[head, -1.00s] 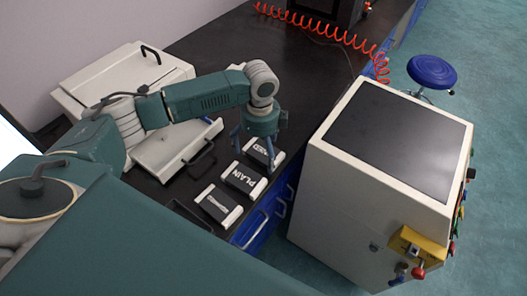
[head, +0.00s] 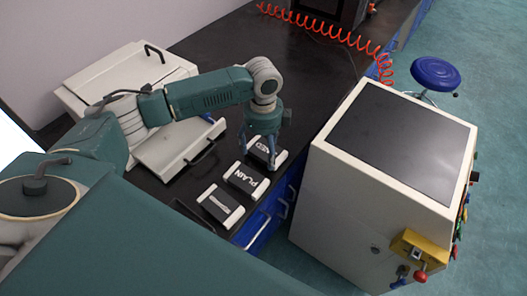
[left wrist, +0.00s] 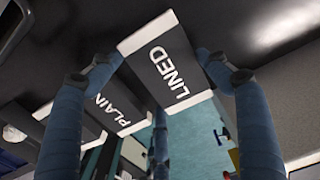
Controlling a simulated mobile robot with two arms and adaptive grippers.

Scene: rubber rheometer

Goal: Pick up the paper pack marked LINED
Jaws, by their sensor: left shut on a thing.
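The pack marked LINED (left wrist: 168,65) is white with a dark band and white letters, and shows large between the fingers in the left wrist view. In the head view this pack (head: 259,147) is the farthest of three in a row, its label partly covered by a finger. My left gripper (head: 260,152) points down over it from the left and is shut on it, a finger at either end. I cannot tell whether the pack is clear of the bench. My right gripper is not in view.
The pack marked PLAIN (head: 246,178) lies close in front, and a third pack (head: 220,204) is nearer still. A cream tray-like unit with a handle (head: 170,152) stands to the left. A large white machine (head: 350,200) stands right of the black bench (head: 225,48).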

